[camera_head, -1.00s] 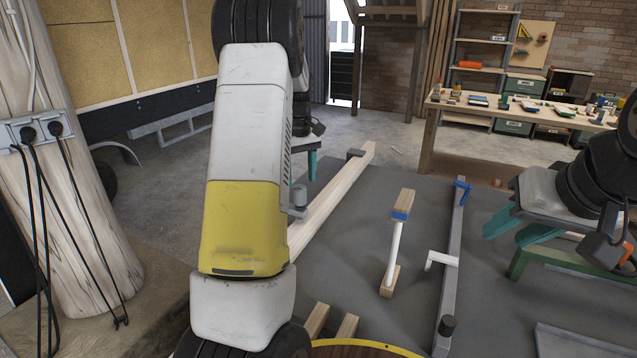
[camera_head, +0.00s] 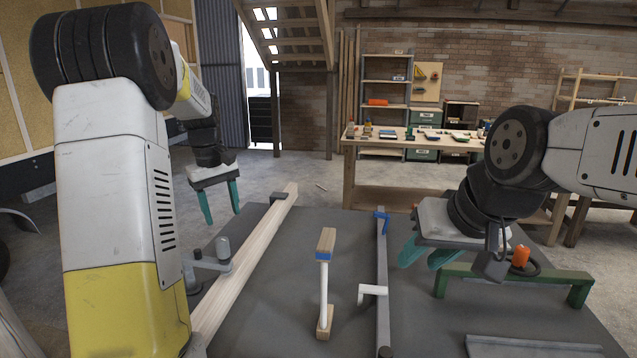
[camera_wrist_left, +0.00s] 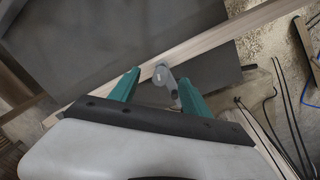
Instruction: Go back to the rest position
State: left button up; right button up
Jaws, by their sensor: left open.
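My left gripper (camera_head: 220,206) is open and empty in the head view, with its two teal fingers pointing down and apart. It hangs beyond the left edge of the dark grey work surface. In the left wrist view its fingers (camera_wrist_left: 158,88) stand apart, with a grey clamp (camera_wrist_left: 165,78) seen between them and nothing gripped. My right gripper (camera_head: 427,256) is at the right of the head view, above the surface near the green bracket. Its two teal fingers point down-left with a gap between them, and I see nothing held.
A long wooden beam (camera_head: 245,258) lies along the left of the grey work surface (camera_head: 285,315). A wood-ended white bar (camera_head: 324,280), a metal bar clamp (camera_head: 382,290) and a green bracket (camera_head: 515,275) are right of it. A wooden workbench (camera_head: 385,148) stands behind.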

pick_arm(q)
jog(key=s+d+r+m+t+h, duration=0.1)
jog(key=s+d+r+m+t, duration=0.1)
jog(key=s+d+r, duration=0.35)
jog(key=s+d+r+m+t, duration=0.1)
jog(key=s+d+r+m, duration=0.15)
jog(key=s, duration=0.55)
jog(key=s+d+f+m+t, duration=0.2)
jog(key=s+d+m, duration=0.2)
jog(key=s, duration=0.8)
jog(key=shift+s+d+f+h, duration=0.15)
jog(key=shift+d+h, duration=0.15)
jog(key=shift+d, duration=0.25)
jog(key=shift+c, duration=0.4)
